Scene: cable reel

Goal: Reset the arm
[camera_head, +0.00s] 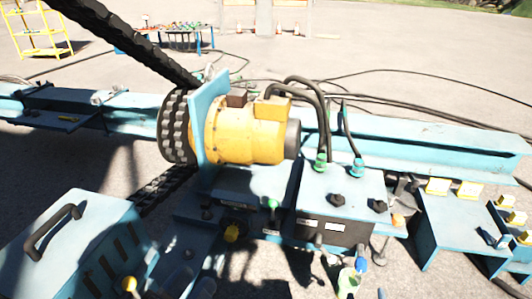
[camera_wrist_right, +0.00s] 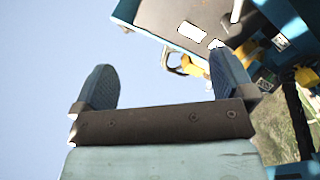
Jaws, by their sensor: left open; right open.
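My right gripper (camera_wrist_right: 162,62) shows in the right wrist view, with its two dark blue finger pads spread wide and nothing between them. Pale blue-grey background fills the gap between the fingers. A blue-edged dark box with white labels (camera_wrist_right: 185,18) lies beyond the fingertips at the top, apart from them as far as I can tell. I cannot make out my left gripper in either view.
In the head view a yellow motor (camera_head: 240,135) sits beside a black chain wheel (camera_head: 174,128) on a long blue beam (camera_head: 430,140). A blue control box (camera_head: 340,190) with knobs and hoses stands in front. A handled blue box (camera_head: 80,245) is at the lower left.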

